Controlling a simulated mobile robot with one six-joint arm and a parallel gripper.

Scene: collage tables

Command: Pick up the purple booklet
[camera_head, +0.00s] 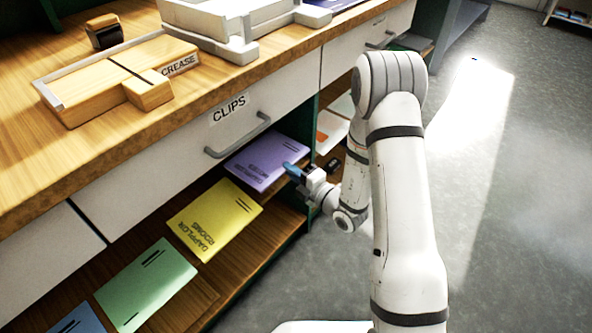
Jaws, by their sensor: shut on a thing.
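The purple booklet (261,163) lies on the shelf below the drawer labelled CLIPS, with printed text on its cover. My gripper (291,170) reaches in from the right and is shut on the booklet's right edge. The blue fingertips overlap that edge. Whether the booklet is lifted off the shelf cannot be told from this view.
A yellow booklet (213,219), a green booklet (146,284) and a blue booklet (79,320) lie along the shelf to the left. The CLIPS drawer (225,125) with its handle is just above. A wooden crease tool (120,75) stands on the counter. Open floor (510,220) lies to the right.

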